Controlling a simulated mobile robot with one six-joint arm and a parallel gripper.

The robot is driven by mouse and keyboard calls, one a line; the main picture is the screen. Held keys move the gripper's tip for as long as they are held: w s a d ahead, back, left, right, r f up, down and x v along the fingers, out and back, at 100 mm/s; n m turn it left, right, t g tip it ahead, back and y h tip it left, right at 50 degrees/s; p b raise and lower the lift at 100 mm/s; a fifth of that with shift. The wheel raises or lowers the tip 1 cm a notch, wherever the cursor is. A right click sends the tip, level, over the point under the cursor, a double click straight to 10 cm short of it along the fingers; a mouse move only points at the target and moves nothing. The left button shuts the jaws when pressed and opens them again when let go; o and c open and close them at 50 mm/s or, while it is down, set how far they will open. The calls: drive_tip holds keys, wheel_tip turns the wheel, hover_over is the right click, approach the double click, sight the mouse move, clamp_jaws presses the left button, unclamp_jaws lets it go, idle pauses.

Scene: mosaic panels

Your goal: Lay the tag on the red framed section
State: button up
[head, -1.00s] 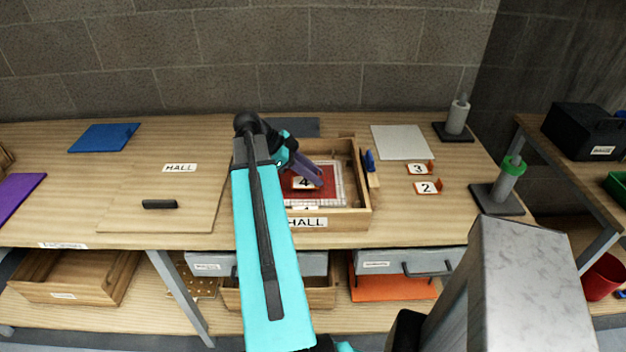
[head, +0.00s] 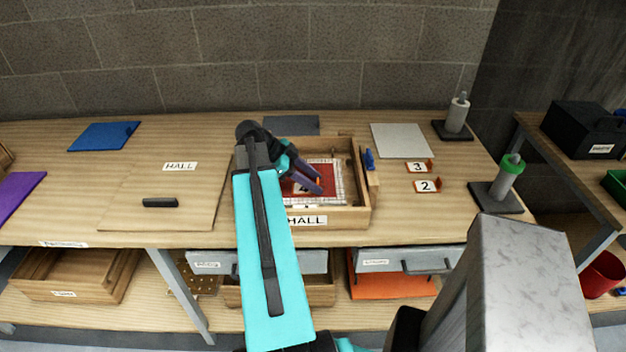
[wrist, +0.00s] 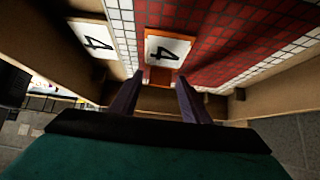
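The tag is a white plate marked 4 with an orange tab (wrist: 168,48). It appears to lie flat on the red tiled section (wrist: 222,45), beside a strip of white tiles. In the head view the red section (head: 326,168) sits in a wooden tray labelled HALL (head: 345,217), and my fingers mostly hide the tag (head: 300,188). My gripper (wrist: 160,76) is open, its purple fingers either side of the orange tab with gaps showing. It also shows low in the tray in the head view (head: 320,184).
A second 4 label (wrist: 95,38) is on the tray's wood. Tags 3 (head: 417,167) and 2 (head: 427,186) stand to the right of the tray. A blue clip-like piece (head: 370,160) is at the tray's right wall. A board with a dark bar (head: 160,203) lies left.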

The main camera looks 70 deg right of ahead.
drive_tip(key=shift+r, duration=0.1)
idle(0.3)
drive_tip(key=shift+r, duration=0.15)
drive_tip(key=shift+w+a+r, duration=0.1)
drive_tip(key=shift+w+r, duration=0.2)
drive_tip(key=shift+w, duration=0.1)
drive_tip(key=b+v, duration=0.2)
drive_tip(key=v, duration=0.9)
drive_tip(key=shift+b, duration=0.4)
drive_tip(key=shift+s+r, duration=0.1)
